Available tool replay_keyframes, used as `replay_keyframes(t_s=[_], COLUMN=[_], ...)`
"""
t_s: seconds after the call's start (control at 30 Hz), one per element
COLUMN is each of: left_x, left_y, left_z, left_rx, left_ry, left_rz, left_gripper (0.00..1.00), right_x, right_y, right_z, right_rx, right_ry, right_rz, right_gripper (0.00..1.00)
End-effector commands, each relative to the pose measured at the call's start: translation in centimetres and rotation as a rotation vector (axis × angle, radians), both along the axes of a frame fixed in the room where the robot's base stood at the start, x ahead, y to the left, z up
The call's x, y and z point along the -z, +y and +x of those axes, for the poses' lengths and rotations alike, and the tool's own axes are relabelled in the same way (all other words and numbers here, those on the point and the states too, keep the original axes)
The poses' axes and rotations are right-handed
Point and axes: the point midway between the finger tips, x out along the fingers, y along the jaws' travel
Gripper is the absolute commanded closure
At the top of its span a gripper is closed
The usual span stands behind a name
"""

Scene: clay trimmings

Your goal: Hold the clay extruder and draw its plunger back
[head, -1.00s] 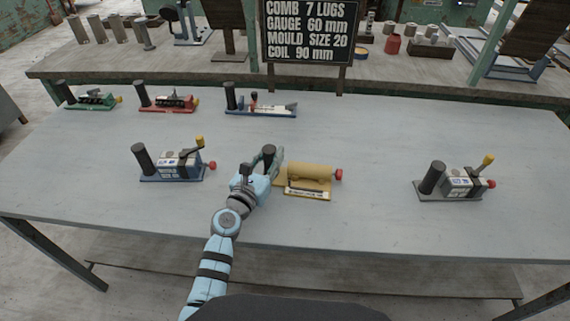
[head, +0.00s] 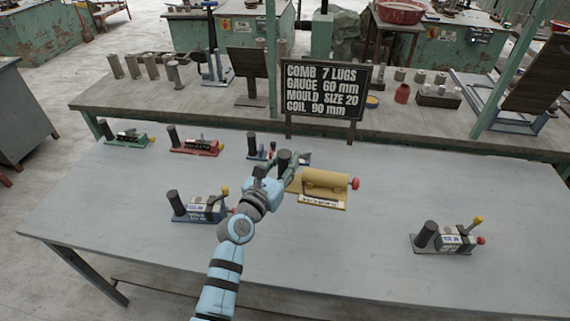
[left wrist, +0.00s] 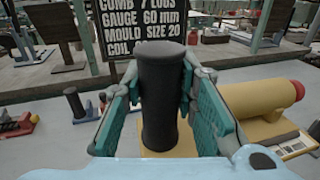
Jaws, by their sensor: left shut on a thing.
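The clay extruder is a tan cylinder (head: 325,180) on a flat yellow base (head: 320,203) with a white label. A red knob (head: 355,183) sits at its right end, close against the cylinder. A dark upright post (head: 284,160) stands at its left end. My left gripper (head: 276,176) is shut on this post. In the left wrist view the post (left wrist: 160,95) stands between the green finger pads, with the cylinder (left wrist: 255,98) to the right. The extruder appears raised above the table. My right gripper is not in view.
Other posted devices stand on the grey table (head: 370,260): a blue one (head: 200,210) at left, a grey one (head: 450,240) at right. A sign (head: 325,90) stands behind.

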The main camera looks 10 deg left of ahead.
Motion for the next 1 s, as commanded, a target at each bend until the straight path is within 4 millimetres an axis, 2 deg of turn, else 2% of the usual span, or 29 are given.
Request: replay_keyframes(t_s=[0.03, 0.1, 1.0], left_x=[1.0, 1.7, 9.4], left_y=[0.0, 0.0, 0.0], left_z=[0.0, 0.0, 0.0], left_rx=[-0.001, -0.001, -0.001], left_ry=[-0.001, -0.001, -0.002], left_rz=[-0.003, -0.003, -0.003], left_gripper=[1.00, 1.00, 1.00], right_x=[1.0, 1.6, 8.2], right_y=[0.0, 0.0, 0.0], right_z=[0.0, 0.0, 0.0], right_rx=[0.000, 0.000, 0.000], right_ry=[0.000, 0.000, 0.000], right_rz=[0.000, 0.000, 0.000], right_gripper=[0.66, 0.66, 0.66])
